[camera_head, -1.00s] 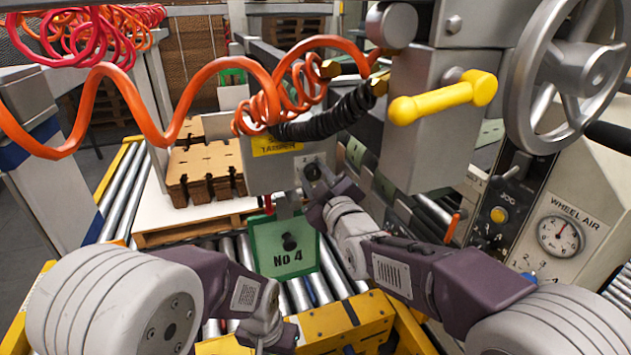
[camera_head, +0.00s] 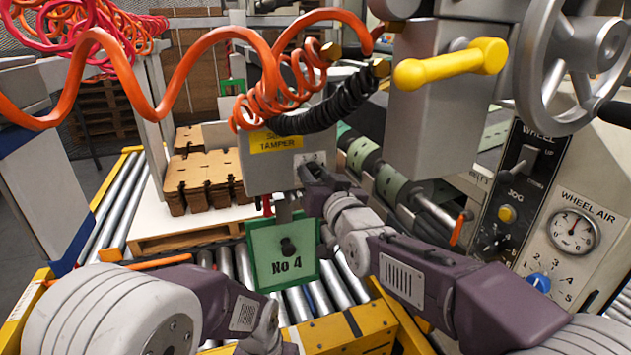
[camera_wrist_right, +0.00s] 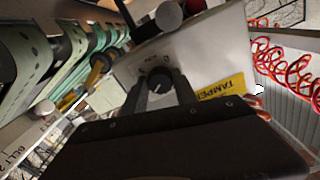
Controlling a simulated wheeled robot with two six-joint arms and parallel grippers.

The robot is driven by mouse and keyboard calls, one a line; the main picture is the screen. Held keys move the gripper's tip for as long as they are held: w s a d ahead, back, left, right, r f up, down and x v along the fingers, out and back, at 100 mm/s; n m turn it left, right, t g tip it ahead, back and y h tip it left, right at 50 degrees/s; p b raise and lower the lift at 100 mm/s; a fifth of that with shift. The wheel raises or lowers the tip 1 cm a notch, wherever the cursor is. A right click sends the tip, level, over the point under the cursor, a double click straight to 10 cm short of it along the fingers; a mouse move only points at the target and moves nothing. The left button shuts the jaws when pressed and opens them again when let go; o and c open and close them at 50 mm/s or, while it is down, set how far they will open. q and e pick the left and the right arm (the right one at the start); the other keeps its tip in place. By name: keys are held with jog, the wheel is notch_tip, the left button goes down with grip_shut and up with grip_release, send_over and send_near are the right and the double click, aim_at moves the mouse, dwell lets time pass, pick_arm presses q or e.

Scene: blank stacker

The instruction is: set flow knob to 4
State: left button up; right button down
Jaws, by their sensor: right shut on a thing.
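A round black knob (camera_wrist_right: 159,82) sits on the grey tamper box, with small printed marks around it too blurred to read fully. In the wrist view my right gripper (camera_wrist_right: 161,92) has a finger on each side of the knob and is shut on it. In the head view my right gripper (camera_head: 314,174) reaches the lower right of the tamper box (camera_head: 262,172) and hides the knob. The pointer's exact setting cannot be read. My left gripper (camera_head: 268,343) is at the bottom edge, partly cut off, away from the box; its jaws do not show clearly.
A yellow handle (camera_head: 450,64) and handwheel (camera_head: 570,60) are at upper right. A blue numbered knob (camera_head: 539,282) sits below the wheel air gauge (camera_head: 573,231).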

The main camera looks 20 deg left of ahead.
jog(key=shift+f+m+b, duration=0.1)
jog(key=shift+m+b, duration=0.85)
jog(key=shift+m, duration=1.15)
jog(key=c, duration=1)
grip_release()
jog(key=shift+o, duration=0.2)
jog(key=v, duration=0.9)
jog(key=shift+p, duration=0.4)
